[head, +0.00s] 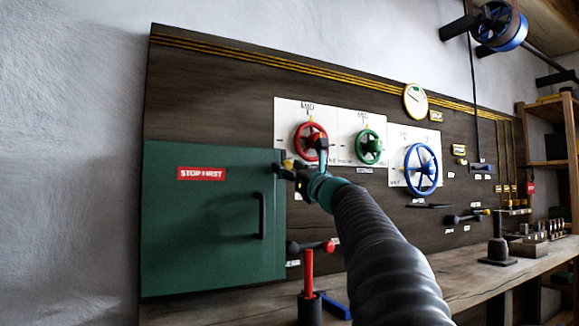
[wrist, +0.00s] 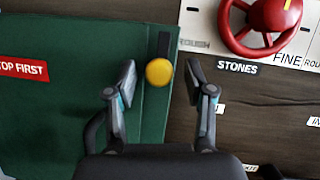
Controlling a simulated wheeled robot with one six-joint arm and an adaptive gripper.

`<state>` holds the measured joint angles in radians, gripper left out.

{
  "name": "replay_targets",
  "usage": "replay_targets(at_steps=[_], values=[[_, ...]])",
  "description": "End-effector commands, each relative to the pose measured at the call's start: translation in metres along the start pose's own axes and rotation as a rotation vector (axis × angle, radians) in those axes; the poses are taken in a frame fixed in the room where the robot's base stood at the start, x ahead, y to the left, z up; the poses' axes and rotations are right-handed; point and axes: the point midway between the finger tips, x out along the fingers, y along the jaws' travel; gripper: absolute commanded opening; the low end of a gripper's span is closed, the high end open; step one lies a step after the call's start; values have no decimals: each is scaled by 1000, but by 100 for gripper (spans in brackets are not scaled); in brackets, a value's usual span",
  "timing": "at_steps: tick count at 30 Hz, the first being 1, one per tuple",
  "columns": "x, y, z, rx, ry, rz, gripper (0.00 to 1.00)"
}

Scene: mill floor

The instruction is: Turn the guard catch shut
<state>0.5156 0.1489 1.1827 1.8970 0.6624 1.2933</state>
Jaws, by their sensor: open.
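The green guard door (head: 215,235) bears a red STOP FIRST label and looks closed against the dark board. It fills the left of the wrist view (wrist: 60,105). At its right edge is the catch, a short black bar (wrist: 164,42) with a round yellow knob (wrist: 159,72) at its lower end. The bar stands nearly upright in the wrist view. My gripper (wrist: 160,80) is open, with one finger on each side of the knob and a gap to both. In the head view my gripper (head: 288,172) is at the door's upper right edge and largely hides the catch.
A red handwheel (head: 310,140) is close above and right of my gripper, with green (head: 369,147) and blue (head: 421,169) wheels farther right. A black door handle (head: 263,216) sits below. A bench (head: 455,285) runs along the board's foot, with a red lever (head: 309,270).

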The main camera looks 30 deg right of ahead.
Motion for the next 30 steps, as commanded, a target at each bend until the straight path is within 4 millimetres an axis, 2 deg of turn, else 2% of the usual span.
replay_targets(at_steps=[8, 12, 15, 23, 30], values=[[1, 0, 0, 0, 0, 0, 53], [1, 0, 0, -1, 0, 0, 21], [1, 0, 0, -1, 0, 0, 0], [1, 0, 0, -13, 1, 5, 0], [2, -2, 1, -100, 7, 42, 0]])
